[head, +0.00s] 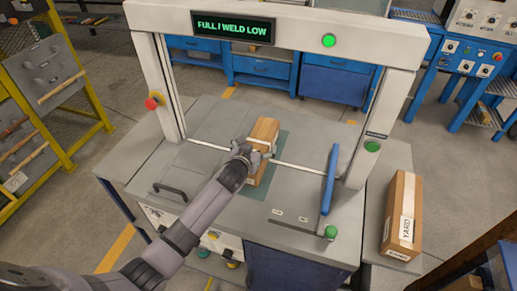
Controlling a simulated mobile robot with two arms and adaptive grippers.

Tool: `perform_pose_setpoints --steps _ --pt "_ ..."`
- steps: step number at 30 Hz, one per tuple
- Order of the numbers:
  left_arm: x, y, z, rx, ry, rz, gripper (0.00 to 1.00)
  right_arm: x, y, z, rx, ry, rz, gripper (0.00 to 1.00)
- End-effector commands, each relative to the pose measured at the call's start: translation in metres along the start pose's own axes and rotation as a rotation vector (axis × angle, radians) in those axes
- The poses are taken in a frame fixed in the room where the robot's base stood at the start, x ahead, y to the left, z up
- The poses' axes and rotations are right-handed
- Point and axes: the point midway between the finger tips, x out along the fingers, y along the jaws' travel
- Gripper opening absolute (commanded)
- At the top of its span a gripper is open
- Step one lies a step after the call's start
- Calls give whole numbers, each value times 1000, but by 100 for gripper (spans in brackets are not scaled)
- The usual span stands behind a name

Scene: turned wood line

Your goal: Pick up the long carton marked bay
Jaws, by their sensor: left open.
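A long brown carton (264,131) lies on the grey table of the strapping machine, under its arch. No mark can be read on it, and my gripper hides part of its middle. My left gripper (257,149) is open at the carton, over its middle; I cannot tell whether it touches. Another long carton (405,215), marked YARD, lies on a grey side table at the right. No carton with a readable "bay" mark shows. My right gripper is not in view.
The white arch (153,75) stands around the carton, with a display reading FULL / WELD LOW (232,27). A pale strap (310,171) runs across the table. A blue lever (329,180) stands at the right. A yellow rack (40,90) is at the left.

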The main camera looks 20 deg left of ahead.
Motion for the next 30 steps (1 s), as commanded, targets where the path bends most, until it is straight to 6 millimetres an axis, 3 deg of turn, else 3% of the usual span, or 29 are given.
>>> perform_pose_setpoints --steps 10,30 --pt "5 0 0 0 -1 0 89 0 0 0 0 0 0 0" --pt "5 0 1 -2 -1 1 44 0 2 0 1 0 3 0"
